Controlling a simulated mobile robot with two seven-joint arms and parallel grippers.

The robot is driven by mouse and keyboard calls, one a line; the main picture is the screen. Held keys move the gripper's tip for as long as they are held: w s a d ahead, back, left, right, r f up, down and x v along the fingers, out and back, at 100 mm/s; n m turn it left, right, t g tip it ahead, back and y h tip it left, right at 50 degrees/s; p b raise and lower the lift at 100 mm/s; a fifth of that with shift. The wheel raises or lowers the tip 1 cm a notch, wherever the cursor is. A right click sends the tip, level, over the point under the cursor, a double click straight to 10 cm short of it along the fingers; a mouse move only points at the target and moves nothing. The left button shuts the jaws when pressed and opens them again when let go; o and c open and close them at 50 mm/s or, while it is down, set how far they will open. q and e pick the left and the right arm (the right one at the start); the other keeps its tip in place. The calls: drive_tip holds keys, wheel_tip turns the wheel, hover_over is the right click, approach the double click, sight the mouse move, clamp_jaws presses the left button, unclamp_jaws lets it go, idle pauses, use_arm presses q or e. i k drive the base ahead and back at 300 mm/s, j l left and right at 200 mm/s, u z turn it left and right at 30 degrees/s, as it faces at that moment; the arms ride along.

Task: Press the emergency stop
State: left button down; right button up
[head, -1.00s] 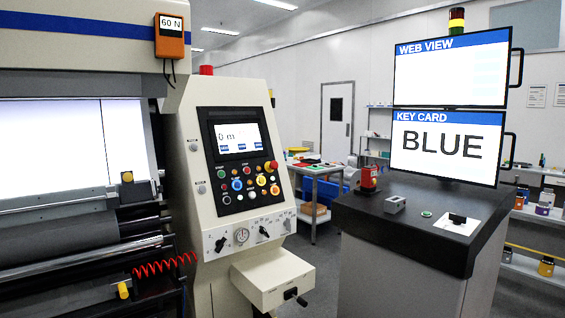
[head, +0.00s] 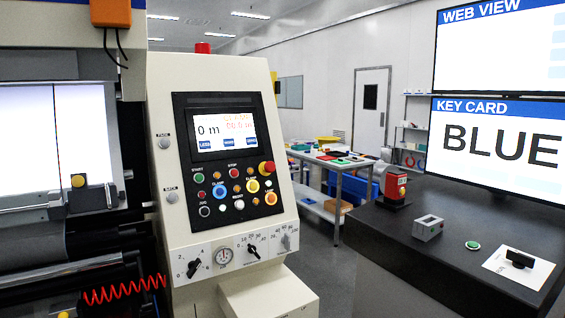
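The emergency stop looks to be the large red mushroom button (head: 266,168) on a yellow base, at the upper right of the button field on the cream control console (head: 160,90). Around it on the black panel are smaller green, red, blue, yellow and white buttons, including a red one (head: 234,173) labelled STOP and a large yellow one (head: 252,186). The screen (head: 224,131) above reads 0 m. Neither of my grippers is in view, and nothing covers the red button.
Left of the console is the machine with a lit white web (head: 27,140) and a coiled red hose (head: 125,290). On the right a dark-topped desk (head: 400,245) carries a red device (head: 396,187), a grey box (head: 427,228) and monitors, one reading KEY CARD BLUE (head: 500,146). Floor shows between them.

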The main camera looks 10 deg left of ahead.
sight(270, 167)
drive_tip(key=i+l, duration=0.45)
drive_tip(key=i, duration=0.2)
drive_tip(key=i+l, duration=0.45)
drive_tip(key=i, duration=0.15)
drive_tip(key=i+j+u, duration=0.05)
